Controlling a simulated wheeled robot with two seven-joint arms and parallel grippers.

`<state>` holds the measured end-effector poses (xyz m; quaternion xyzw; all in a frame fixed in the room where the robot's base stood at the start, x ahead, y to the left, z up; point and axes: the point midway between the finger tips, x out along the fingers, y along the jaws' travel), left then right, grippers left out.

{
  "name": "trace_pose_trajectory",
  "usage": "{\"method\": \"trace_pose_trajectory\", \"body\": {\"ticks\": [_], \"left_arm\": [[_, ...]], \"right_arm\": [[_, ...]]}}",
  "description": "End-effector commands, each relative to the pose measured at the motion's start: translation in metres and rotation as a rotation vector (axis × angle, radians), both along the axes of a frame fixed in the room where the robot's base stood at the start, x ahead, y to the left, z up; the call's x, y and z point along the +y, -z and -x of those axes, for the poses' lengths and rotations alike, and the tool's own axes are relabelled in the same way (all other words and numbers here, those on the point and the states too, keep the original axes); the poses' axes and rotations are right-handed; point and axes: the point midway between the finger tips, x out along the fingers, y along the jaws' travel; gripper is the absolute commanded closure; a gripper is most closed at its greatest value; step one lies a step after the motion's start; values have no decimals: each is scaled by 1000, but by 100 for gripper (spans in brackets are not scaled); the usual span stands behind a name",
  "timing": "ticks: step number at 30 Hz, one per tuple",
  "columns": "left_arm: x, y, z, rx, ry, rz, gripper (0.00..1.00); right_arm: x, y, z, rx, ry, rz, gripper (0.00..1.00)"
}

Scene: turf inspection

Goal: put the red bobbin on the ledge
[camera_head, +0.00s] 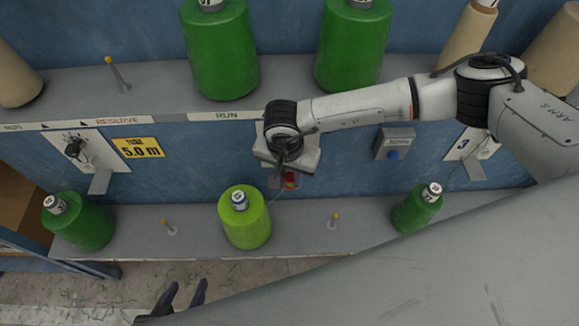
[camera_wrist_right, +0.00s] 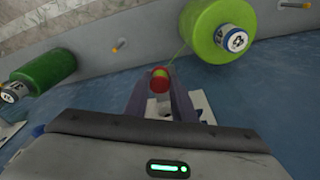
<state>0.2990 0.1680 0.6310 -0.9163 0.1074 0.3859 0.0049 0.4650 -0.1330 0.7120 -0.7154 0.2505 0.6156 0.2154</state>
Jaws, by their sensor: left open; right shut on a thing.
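The small red bobbin (camera_head: 291,180), with a yellow-green patch on its face, is between the fingertips of my right gripper (camera_head: 286,172), in front of the blue wall. In the right wrist view the red bobbin (camera_wrist_right: 160,76) sits at the ends of the closed fingers (camera_wrist_right: 161,92). It is apart from the lower grey ledge (camera_head: 290,216), which runs below it. A thin yarn runs from near it toward the lime cone. My left gripper (camera_head: 184,297) is open and empty at the bottom, below the ledge's front edge; only its dark fingers show.
A lime cone (camera_head: 245,218) stands on the ledge just left below the right gripper. Green cones (camera_head: 78,222) (camera_head: 418,208) stand at its sides. An upper shelf (camera_head: 150,85) holds large green and tan cones.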

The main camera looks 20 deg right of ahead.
Motion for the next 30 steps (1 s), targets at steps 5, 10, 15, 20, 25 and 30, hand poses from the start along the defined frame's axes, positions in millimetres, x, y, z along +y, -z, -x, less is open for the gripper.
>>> {"method": "trace_pose_trajectory", "body": {"ticks": [5,10,15,20,25,30], "left_arm": [[1,0,3,6,0,-1,54],[1,-2,5,8,-2,-1,54],[1,-1,5,8,-1,-2,54],[1,2,5,11,0,-3,54],[1,1,5,11,0,-3,54],[1,0,4,9,1,-2,54]], "right_arm": [[-7,-1,-26,-1,3,-1,98],[-6,6,-23,-1,0,-2,98],[-7,7,-23,-1,1,-1,98],[-7,9,-23,-1,1,-1,67],[-7,9,-23,0,2,0,58],[-7,8,-23,0,2,0,58]]}}
